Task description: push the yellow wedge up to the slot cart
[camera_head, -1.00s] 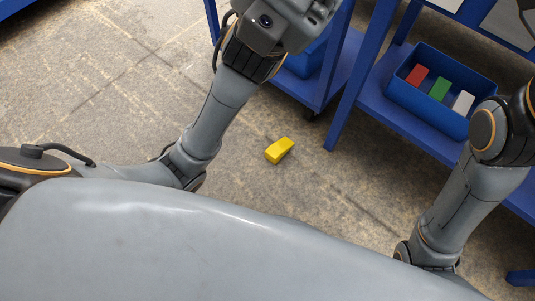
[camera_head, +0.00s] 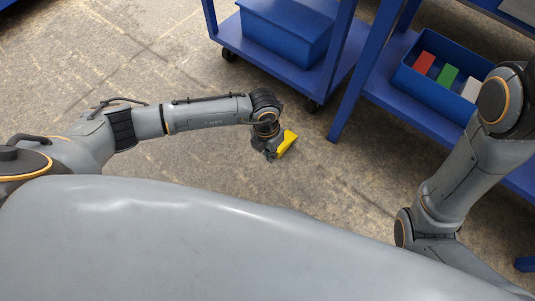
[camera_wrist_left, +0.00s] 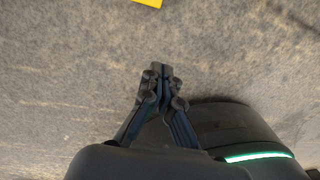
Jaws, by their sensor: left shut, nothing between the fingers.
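The yellow wedge (camera_head: 289,142) lies on the floor, in front of the wheeled blue cart (camera_head: 250,57), which I take as the slot cart. Bare floor separates the wedge from the cart's lower shelf and casters. My left gripper (camera_head: 271,156) is low, just left of the wedge, and covers part of its near left side in the head view. In the left wrist view the gripper (camera_wrist_left: 162,70) is shut and empty, with fingertips together. Only an edge of the wedge (camera_wrist_left: 147,2) shows there, apart from the fingertips. My right gripper is out of view.
A blue box (camera_head: 287,30) sits on the cart's lower shelf. At right, a blue rack (camera_head: 336,115) holds a blue bin (camera_head: 400,82) with red, green and white blocks. Its leg stands right of the wedge. Floor left of my left arm is clear.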

